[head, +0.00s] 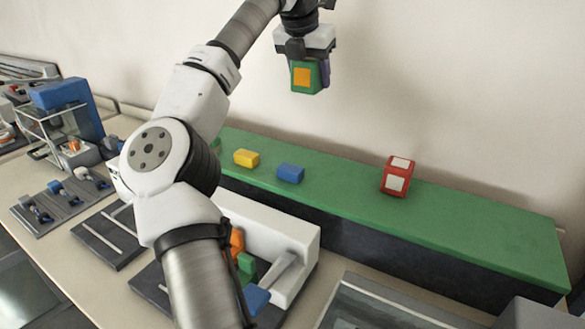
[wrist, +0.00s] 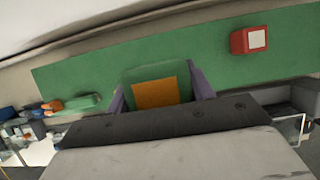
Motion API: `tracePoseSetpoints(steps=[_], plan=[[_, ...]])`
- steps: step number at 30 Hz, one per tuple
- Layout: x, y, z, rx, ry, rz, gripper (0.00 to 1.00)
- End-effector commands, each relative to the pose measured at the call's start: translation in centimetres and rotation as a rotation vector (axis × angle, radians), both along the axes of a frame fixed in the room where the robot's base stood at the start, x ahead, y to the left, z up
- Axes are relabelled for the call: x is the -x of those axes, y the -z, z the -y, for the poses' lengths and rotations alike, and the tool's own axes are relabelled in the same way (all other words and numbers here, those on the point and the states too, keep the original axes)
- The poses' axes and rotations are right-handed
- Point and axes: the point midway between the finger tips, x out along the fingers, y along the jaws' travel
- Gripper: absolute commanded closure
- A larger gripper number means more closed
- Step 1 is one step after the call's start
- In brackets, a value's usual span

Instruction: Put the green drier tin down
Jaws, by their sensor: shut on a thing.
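The green drier tin (head: 306,77), with an orange square on its face, is held up in the air above the green shelf (head: 470,222) in the head view. My gripper (head: 310,66) is shut on it from above. In the wrist view the tin (wrist: 181,75) sits between the two purple fingers of my gripper (wrist: 160,95), with green shelf surface seen beyond it. The tin is well clear of the shelf in the head view.
On the shelf stand a red tin with white squares (head: 397,177), a blue block (head: 290,173) and a yellow block (head: 246,158). The shelf between the blue block and red tin is bare. A white holder (head: 285,232) with coloured pieces stands below the shelf.

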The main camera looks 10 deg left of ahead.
Motion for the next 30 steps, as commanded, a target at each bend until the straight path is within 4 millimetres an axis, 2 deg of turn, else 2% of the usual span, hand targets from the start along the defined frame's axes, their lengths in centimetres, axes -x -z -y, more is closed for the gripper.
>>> tracePoseSetpoints(steps=[2, 5, 18, 21, 30], plan=[[-0.1, 0.3, 0.3, 0.0, 0.007, 0.0, 0.75], [-0.1, 1.9, 0.4, 0.001, 0.008, -0.001, 0.75], [0.0, 13.1, 0.4, 0.002, 0.009, -0.003, 0.75], [0.0, 14.6, 0.4, 0.002, 0.008, 0.0, 0.75], [0.0, 17.2, 0.4, 0.002, 0.007, -0.002, 0.75]])
